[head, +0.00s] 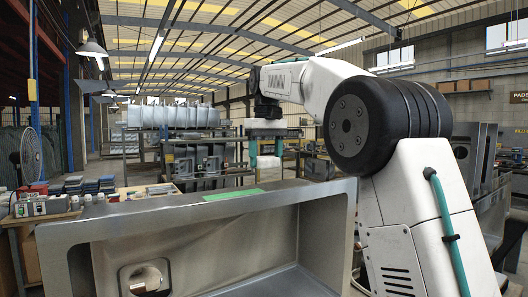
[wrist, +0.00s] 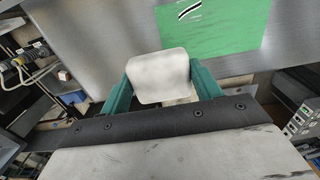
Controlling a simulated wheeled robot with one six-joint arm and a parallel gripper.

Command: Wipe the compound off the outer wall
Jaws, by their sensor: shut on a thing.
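A grey metal sink (head: 190,240) fills the lower middle of the head view, with a green rectangle (head: 233,195) on its top face. In the wrist view the green rectangle (wrist: 208,28) lies on the bare metal (wrist: 110,40) and carries a short black streak with a white edge (wrist: 190,10). I cannot tell if that streak is compound. My gripper (head: 266,155), with teal fingers, is beyond the sink's far edge in the head view. It is shut on a whitish pad (wrist: 160,77), which is just beside the green rectangle in the wrist view. Contact with the metal cannot be told.
A bench with a power strip and small boxes (head: 88,198) stands at the left, with a fan (head: 31,155) behind it. Racks of sinks (head: 200,160) stand further back. More sinks (head: 480,150) stand at the right, behind my arm.

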